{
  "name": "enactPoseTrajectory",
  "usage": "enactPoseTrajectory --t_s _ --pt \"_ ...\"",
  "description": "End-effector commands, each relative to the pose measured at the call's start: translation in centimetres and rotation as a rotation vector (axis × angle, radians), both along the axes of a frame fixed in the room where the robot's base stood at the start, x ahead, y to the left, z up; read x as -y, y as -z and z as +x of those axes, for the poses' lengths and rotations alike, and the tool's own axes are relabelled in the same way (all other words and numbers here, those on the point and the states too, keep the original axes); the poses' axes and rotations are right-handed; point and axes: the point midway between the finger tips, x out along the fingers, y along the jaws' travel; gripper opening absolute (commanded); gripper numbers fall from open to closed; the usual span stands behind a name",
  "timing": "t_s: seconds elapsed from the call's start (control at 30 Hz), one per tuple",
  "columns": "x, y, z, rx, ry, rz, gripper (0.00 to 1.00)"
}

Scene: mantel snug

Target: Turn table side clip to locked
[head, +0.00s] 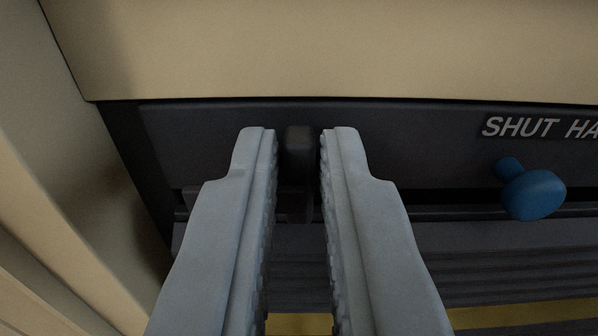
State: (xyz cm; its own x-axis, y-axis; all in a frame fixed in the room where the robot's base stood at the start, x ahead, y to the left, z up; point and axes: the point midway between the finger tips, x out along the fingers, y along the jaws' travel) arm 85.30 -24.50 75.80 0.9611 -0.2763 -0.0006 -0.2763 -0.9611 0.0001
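A small dark clip (300,150) stands upright on the dark panel, straight ahead in the head view. Its lower part runs down between my fingers and is dim against the panel. My gripper (299,135) is open, with one grey ridged finger on each side of the clip. Thin gaps show between the clip and both fingertips, so it is not gripped. I cannot read any locked or unlocked mark on it.
A blue knob (534,194) sticks out to the right, below a label (540,127) reading "SHUT HA", cut off by the frame. A beige board (330,50) overhangs above. A beige side wall (60,170) stands close at the left. Dark ridged slats and a yellow strip (520,313) lie below.

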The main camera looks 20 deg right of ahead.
Motion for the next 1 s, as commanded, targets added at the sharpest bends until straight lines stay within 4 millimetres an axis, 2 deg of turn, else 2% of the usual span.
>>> enactPoseTrajectory --t_s 0.47,0.67,1.0 --pt "-0.06 -0.01 0.00 -0.012 0.000 -0.043 0.00" --pt "-0.19 0.01 0.03 -0.044 0.000 -0.154 0.00" --pt "-0.49 0.10 0.12 -0.128 0.000 -0.450 0.00"
